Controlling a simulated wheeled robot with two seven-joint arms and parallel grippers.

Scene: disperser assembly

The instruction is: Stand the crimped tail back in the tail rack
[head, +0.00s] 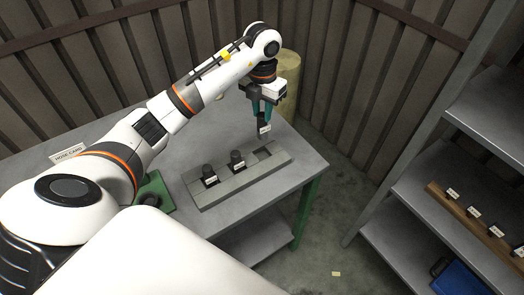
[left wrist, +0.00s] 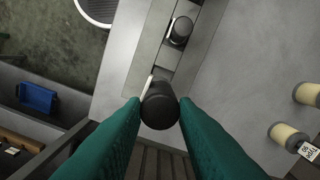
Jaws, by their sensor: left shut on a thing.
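The black crimped tail (head: 264,129) with a white tag hangs from my left gripper (head: 262,110), whose teal fingers are shut on it. It is held above the far right end of the grey tail rack (head: 228,187), apart from it as far as I can see. Two black tagged tails stand upright in the rack, the left one (head: 209,175) and the middle one (head: 237,160). The rack's right slot (head: 264,152) is empty. In the left wrist view the held tail (left wrist: 158,110) is between the fingertips, and one standing tail (left wrist: 180,29) shows beyond. My right gripper is not in view.
A cream cylinder (head: 290,68) stands behind my gripper. Grey shelves at right hold a wooden strip (head: 470,217) of tagged parts and a blue bin (head: 468,278). Open floor separates table and shelves.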

